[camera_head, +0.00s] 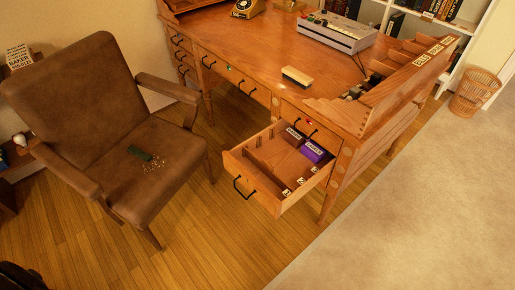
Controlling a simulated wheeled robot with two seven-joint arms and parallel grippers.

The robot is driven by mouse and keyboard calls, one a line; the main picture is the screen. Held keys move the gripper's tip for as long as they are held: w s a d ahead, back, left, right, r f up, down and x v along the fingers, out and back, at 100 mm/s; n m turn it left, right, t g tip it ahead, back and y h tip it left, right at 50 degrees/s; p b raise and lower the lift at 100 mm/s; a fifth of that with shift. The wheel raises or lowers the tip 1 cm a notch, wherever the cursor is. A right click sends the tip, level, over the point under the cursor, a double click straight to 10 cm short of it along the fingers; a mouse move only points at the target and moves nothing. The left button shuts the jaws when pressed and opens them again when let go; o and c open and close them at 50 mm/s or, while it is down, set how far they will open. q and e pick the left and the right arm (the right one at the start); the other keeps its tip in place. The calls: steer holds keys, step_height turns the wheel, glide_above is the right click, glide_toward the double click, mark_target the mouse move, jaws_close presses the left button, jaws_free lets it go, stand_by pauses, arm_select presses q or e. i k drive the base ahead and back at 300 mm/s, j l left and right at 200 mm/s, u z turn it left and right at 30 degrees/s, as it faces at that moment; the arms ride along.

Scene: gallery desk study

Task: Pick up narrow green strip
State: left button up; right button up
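A small narrow dark green strip (139,153) lies on the seat of a brown leather armchair (88,85). It is the only green strip I can make out. Small pale crumbs or bits lie on the seat just to its right and below it. Nothing covers the strip. I see neither of my grippers in the head view.
A wooden desk (250,50) stands right of the chair, with an open drawer (255,192) jutting out; purple boxes (314,152) lie inside. A dark shape (20,277) cuts the lower left corner; I cannot tell what it is. The wooden floor (190,240) in front is clear.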

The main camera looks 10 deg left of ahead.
mark_target(147, 157)
steer(key=u, duration=1.5)
steer(key=i+l+u, duration=0.1)
steer(key=i+u, duration=0.15)
steer(key=i, duration=0.15)
steer(key=i+l+u, duration=0.25)
steer(key=i+j, duration=0.1)
